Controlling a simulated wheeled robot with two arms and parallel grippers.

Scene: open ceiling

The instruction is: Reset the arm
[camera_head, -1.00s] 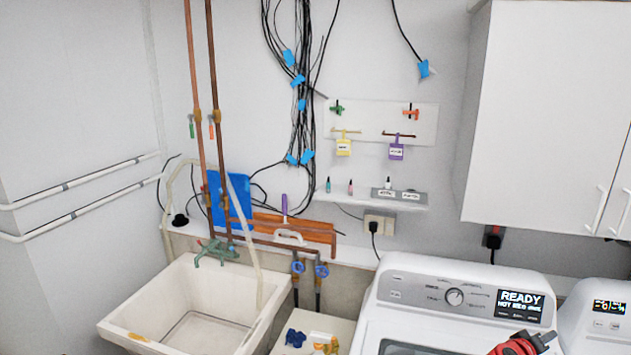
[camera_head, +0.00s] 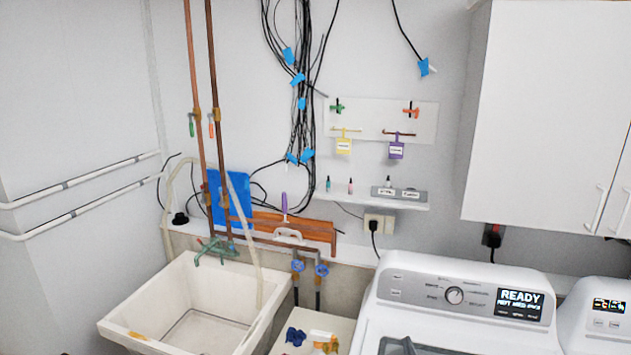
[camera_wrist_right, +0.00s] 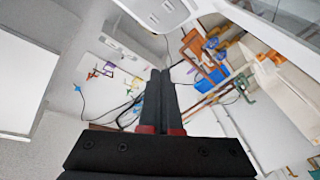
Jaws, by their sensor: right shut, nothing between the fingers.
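My right gripper (camera_wrist_right: 160,73) shows in the right wrist view. Its two long black fingers lie together, shut, with red parts at their base and nothing held between them. In the head view only a small dark tip, likely of this gripper (camera_head: 405,346), shows at the bottom edge in front of the washing machine (camera_head: 420,283); the rest is out of the frame. My left gripper is not in view.
A utility sink (camera_head: 180,290) stands at the lower left. A small stand with blue and orange items (camera_head: 318,338) sits between sink and washer. A white cabinet (camera_head: 545,120) hangs at the right. A wall shelf (camera_head: 375,200) holds small bottles.

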